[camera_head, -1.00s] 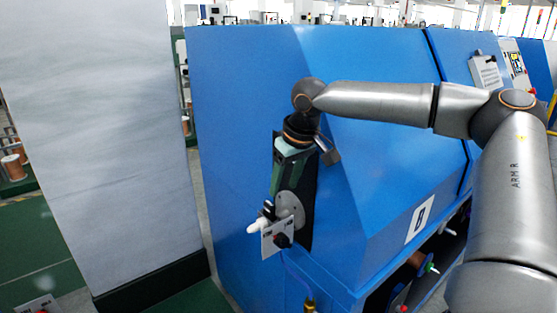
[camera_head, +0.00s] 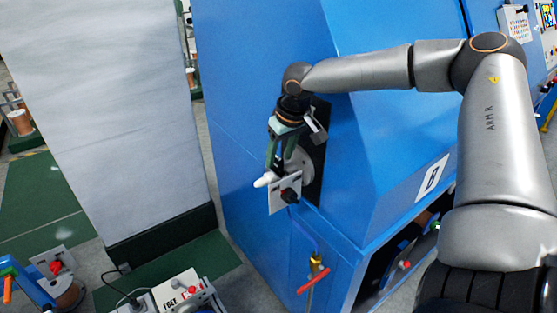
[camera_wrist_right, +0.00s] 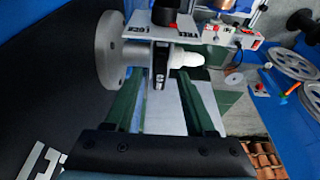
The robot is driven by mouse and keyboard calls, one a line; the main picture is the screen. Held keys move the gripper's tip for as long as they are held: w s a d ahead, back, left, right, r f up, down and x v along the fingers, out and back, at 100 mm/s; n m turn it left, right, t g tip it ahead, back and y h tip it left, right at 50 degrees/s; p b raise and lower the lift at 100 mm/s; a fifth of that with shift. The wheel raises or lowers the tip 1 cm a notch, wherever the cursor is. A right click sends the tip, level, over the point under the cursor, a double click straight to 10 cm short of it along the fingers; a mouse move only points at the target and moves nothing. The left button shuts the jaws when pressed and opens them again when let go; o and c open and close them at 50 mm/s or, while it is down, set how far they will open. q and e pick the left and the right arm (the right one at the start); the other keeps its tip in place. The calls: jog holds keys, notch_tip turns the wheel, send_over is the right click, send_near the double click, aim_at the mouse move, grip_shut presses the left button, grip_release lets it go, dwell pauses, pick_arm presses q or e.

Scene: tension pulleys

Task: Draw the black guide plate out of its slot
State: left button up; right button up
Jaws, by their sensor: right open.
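A small black upright piece (camera_wrist_right: 161,66), which looks like the guide plate, stands beside a white rounded guide (camera_wrist_right: 186,60) and below a grey bracket (camera_wrist_right: 163,17) with a black knob. My right gripper (camera_head: 281,166) is in front of the machine's side; its two green fingers are spread. In the right wrist view the fingers (camera_wrist_right: 163,85) run forward on either side of the black piece, with a gap between them. They do not appear shut on it. In the head view the fingers mostly hide the black piece. My left gripper is out of view.
A grey disc (camera_wrist_right: 112,50) is beside the bracket. The blue machine (camera_head: 385,130) fills the area around my arm. A tall pale panel (camera_head: 110,110) stands to the left. A red-handled valve (camera_head: 314,280) and a control box (camera_head: 180,292) sit lower down.

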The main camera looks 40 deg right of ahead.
jog(key=shift+x, duration=1.1)
jog(key=shift+c, duration=0.3)
grip_shut()
